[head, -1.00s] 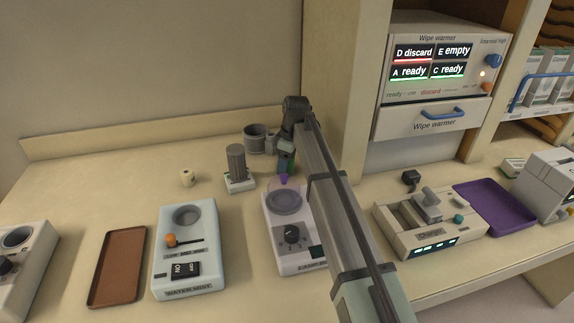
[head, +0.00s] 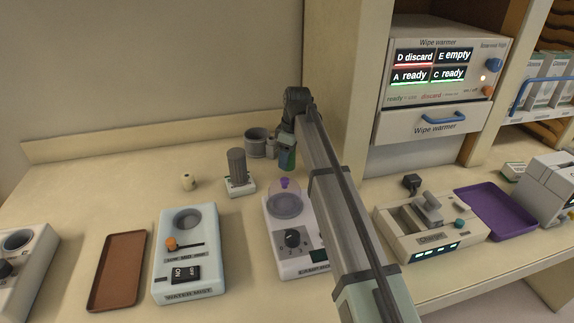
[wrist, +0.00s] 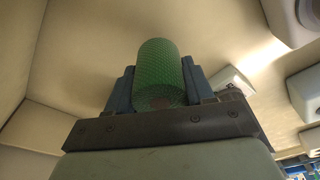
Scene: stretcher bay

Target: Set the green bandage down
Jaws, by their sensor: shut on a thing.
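The green bandage (wrist: 162,68) is a rolled cylinder with a netted surface. In the wrist view it sits between the two dark blue fingers of my gripper (wrist: 160,88), which is shut on it. In the head view my gripper (head: 287,158) hangs above the counter, just behind the round pan of the white dial device (head: 291,238). In the head view my arm and fingers hide most of the bandage. I cannot tell its exact height above the counter.
A grey cup (head: 256,142) and a ribbed grey cylinder on a white base (head: 238,172) stand left of my gripper. A purple tray (head: 496,210) lies right.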

